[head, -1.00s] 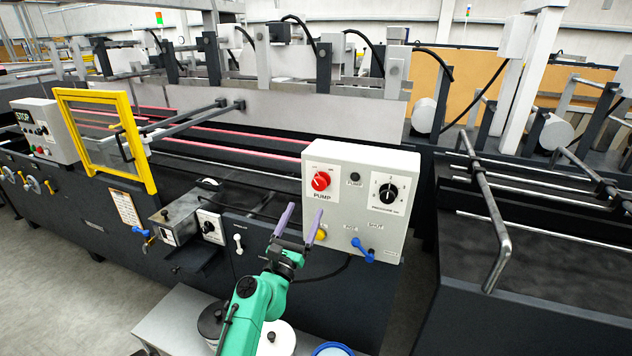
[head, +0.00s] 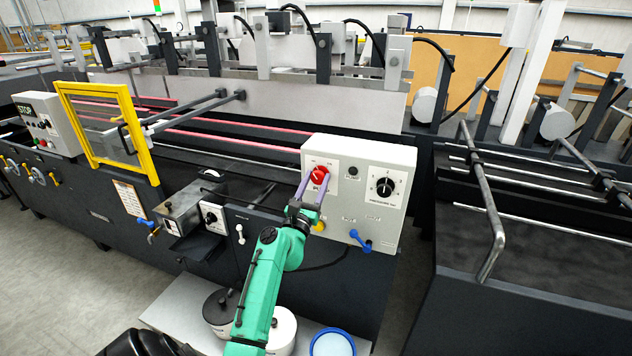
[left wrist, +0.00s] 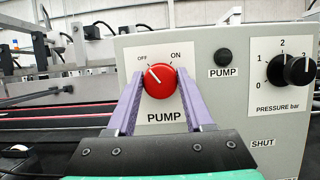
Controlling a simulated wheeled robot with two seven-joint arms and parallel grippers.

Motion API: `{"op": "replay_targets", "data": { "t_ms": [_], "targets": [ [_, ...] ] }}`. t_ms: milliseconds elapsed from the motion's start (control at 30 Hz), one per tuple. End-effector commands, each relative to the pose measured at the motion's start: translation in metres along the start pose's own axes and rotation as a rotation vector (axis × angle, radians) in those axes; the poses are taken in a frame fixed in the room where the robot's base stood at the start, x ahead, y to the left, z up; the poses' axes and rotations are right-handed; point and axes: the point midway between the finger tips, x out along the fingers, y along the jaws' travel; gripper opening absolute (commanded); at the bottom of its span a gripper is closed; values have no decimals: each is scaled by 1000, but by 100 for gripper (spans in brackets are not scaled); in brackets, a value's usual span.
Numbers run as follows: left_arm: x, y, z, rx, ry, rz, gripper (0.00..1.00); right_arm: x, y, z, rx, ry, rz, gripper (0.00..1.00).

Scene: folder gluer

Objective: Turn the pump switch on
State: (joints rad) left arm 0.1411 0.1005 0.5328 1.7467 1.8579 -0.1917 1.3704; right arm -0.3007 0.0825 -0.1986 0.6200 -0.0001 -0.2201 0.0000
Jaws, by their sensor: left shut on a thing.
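The pump switch (head: 319,175) is a red round knob on a white plate on the front of a light grey control box (head: 375,217). In the left wrist view the red knob (left wrist: 160,81) has a white pointer line that tilts up and left, toward the OFF mark. My left gripper (head: 314,184) has its two purple fingers on either side of the knob. In the left wrist view the fingers (left wrist: 160,90) touch or nearly touch both sides of it, shut on it. My right gripper is not in view.
On the same box are a dark pump lamp (left wrist: 223,57), a black pressure dial (head: 384,187) and a blue lever (head: 361,241) below. A yellow-framed guard (head: 151,165) stands to the left. Pots and a blue-rimmed container (head: 333,344) stand on a low table below.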

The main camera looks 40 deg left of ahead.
Motion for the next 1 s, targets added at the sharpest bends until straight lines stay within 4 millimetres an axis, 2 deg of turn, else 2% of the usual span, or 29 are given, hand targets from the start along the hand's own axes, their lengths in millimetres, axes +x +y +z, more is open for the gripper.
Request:
{"op": "replay_targets", "data": {
  "t_ms": [267,467,1000],
  "targets": [
    [0,0,-1,39,1,-18,0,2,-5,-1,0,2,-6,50],
    [-1,0,-2,136,1,-59,0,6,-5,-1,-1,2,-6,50],
    [-1,1,-2,589,2,-246,0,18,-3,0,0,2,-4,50]
  ]
}}
